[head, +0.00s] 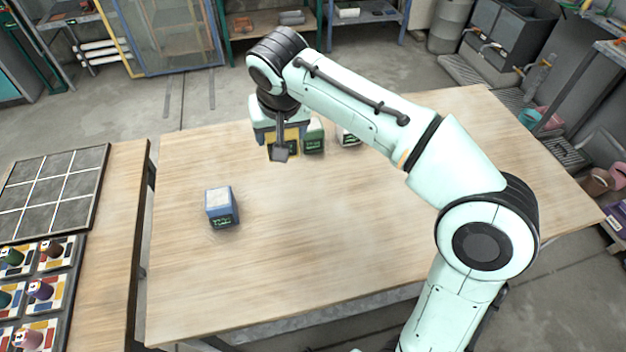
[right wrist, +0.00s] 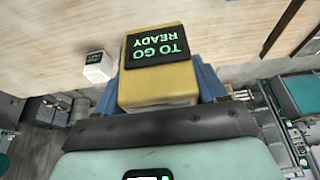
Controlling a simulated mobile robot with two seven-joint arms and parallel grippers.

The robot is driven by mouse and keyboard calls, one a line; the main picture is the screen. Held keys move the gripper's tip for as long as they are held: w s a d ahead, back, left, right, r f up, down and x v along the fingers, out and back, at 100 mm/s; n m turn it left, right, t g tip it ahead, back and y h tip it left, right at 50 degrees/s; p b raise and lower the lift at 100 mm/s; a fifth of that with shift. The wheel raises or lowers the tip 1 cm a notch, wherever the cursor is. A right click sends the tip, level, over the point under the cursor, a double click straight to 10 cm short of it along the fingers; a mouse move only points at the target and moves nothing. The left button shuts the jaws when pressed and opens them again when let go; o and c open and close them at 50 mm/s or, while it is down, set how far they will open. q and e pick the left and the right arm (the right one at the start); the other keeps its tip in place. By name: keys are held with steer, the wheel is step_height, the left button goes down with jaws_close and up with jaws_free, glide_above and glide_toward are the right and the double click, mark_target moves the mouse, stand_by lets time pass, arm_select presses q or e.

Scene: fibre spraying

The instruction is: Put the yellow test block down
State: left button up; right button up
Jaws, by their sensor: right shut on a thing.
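The yellow test block (head: 289,141) is in my right gripper (head: 279,145), over the far part of the wooden table (head: 290,230). In the head view the gripper partly covers it. In the right wrist view the yellow block (right wrist: 150,88) fills the middle, with a black panel reading "READY TO GO" upside down, and blue parts (right wrist: 207,80) flank it. My right gripper is shut on it. I cannot tell whether its underside touches the table. My left gripper is not in view.
A green block (head: 314,138) stands just right of the yellow one, with a white block (head: 347,137) beyond it; a white block (right wrist: 98,67) shows in the wrist view. A blue block (head: 220,207) stands nearer left. The table's middle and right are clear. A gridded tray (head: 103,160) lies on the left bench.

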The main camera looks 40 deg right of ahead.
steer(key=shift+f+b, duration=1.8)
steer(key=shift+f, duration=7.9)
steer(key=shift+f, duration=0.2)
steer(key=o, duration=1.5)
steer(key=shift+s, duration=0.1)
